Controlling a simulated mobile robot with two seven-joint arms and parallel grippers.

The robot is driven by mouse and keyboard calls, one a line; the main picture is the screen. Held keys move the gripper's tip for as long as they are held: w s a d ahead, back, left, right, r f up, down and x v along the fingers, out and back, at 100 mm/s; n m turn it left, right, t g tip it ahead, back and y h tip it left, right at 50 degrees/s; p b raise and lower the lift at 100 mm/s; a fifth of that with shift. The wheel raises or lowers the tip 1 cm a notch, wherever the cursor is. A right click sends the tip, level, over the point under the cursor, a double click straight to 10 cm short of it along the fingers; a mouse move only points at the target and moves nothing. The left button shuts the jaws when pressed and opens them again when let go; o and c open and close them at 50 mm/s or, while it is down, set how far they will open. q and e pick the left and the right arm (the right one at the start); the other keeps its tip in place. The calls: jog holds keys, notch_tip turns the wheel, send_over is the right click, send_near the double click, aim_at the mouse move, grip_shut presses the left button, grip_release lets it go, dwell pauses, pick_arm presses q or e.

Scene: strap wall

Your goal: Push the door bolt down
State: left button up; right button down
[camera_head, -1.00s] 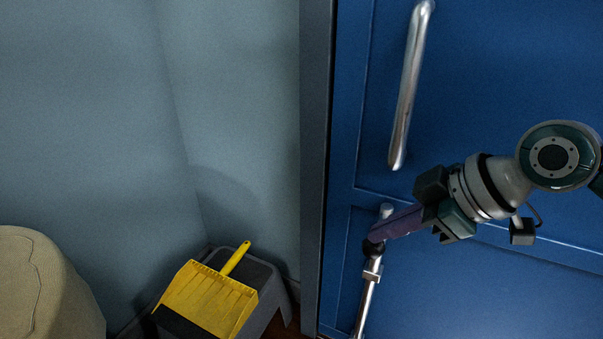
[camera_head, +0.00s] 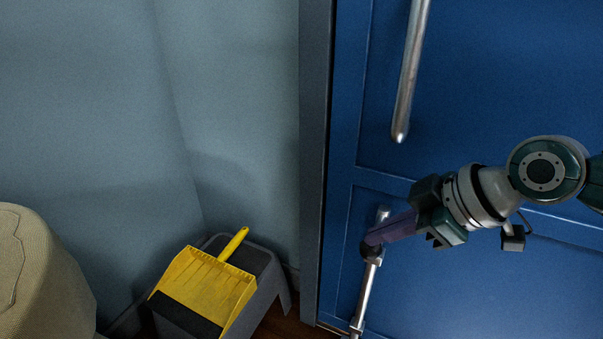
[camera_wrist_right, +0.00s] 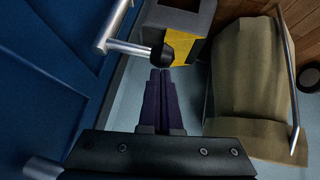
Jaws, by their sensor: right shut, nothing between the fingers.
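The door bolt (camera_head: 364,296) is a silver rod standing upright on the blue door, running through brackets. In the right wrist view the bolt rod (camera_wrist_right: 112,22) has a side arm ending in a black knob (camera_wrist_right: 160,53). My right gripper (camera_head: 368,243) is shut and empty, its purple fingers at the knob and overlapping it in the head view. In the right wrist view the right gripper's fingertips (camera_wrist_right: 160,72) lie right by the knob; I cannot tell whether they touch. The fingers partly hide the bolt in the head view. My left gripper is not in view.
The blue door (camera_head: 480,90) has a long silver handle (camera_head: 410,75) above the bolt. A beige upholstered seat (camera_head: 45,280) stands at lower left.

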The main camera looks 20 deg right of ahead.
jog(key=r+p, duration=0.1)
jog(key=p, duration=0.1)
jog(key=r+p, duration=0.4)
jog(key=shift+s+a, duration=0.15)
jog(key=shift+a, duration=0.25)
jog(key=p+v, duration=0.4)
jog(key=v, duration=0.5)
jog(key=shift+s+d+f, duration=0.15)
jog(key=shift+s+d, duration=0.05)
